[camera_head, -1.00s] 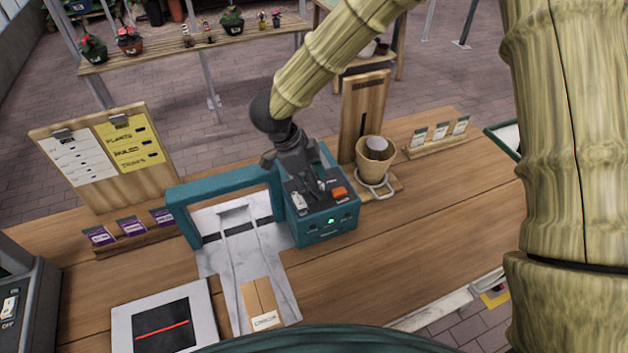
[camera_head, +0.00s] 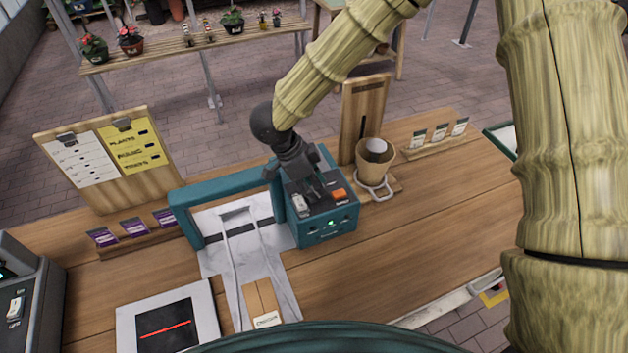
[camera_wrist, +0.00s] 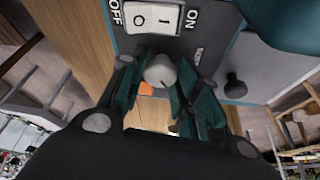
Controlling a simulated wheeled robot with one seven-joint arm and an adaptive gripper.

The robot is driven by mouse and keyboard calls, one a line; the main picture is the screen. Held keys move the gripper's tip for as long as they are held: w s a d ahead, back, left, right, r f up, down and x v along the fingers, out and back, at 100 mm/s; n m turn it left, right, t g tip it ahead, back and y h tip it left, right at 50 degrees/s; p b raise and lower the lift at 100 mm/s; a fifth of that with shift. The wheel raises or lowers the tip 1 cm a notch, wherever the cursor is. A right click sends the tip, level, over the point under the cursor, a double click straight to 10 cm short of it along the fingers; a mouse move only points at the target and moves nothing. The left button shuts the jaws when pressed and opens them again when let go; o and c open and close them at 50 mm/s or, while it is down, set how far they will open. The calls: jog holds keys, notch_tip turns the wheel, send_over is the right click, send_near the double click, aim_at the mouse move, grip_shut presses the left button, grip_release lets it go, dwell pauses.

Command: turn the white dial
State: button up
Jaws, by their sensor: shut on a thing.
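The white dial (camera_wrist: 160,71) is a small round pale knob with a dark mark, on the dark top panel of the teal box (camera_head: 325,228). In the wrist view it sits between the two fingers of my gripper (camera_wrist: 160,82), which is shut on it. In the head view my gripper (camera_head: 322,192) reaches down onto the panel and hides the dial.
A white OFF/ON rocker switch (camera_wrist: 152,18) and an orange button (camera_head: 338,195) are close to the dial. A teal arch (camera_head: 222,192) adjoins the box on the left. A tan pot (camera_head: 374,156) stands to the right. The counter's right front is clear.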

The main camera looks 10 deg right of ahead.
jog(key=n, duration=0.1)
jog(key=n+t+p, duration=0.1)
jog(key=shift+r+n+p, duration=0.3)
jog(key=shift+n, duration=0.1)
jog(key=n+t, duration=0.1)
jog(key=n, duration=0.1)
jog(key=shift+d+f+n+y+p, duration=0.1)
jog(key=shift+n+y+p, duration=0.2)
jog(key=shift+n, duration=0.1)
jog(key=n+t, duration=0.1)
jog(key=n, duration=0.2)
jog(key=n+t+y, duration=0.1)
jog(key=n, duration=0.1)
jog(key=shift+s+d+n, duration=0.1)
jog(key=shift+s+n, duration=0.05)
jog(key=shift+n, duration=0.25)
jog(key=o, duration=1)
jog(key=shift+s, duration=0.1)
jog(key=shift+f, duration=0.1)
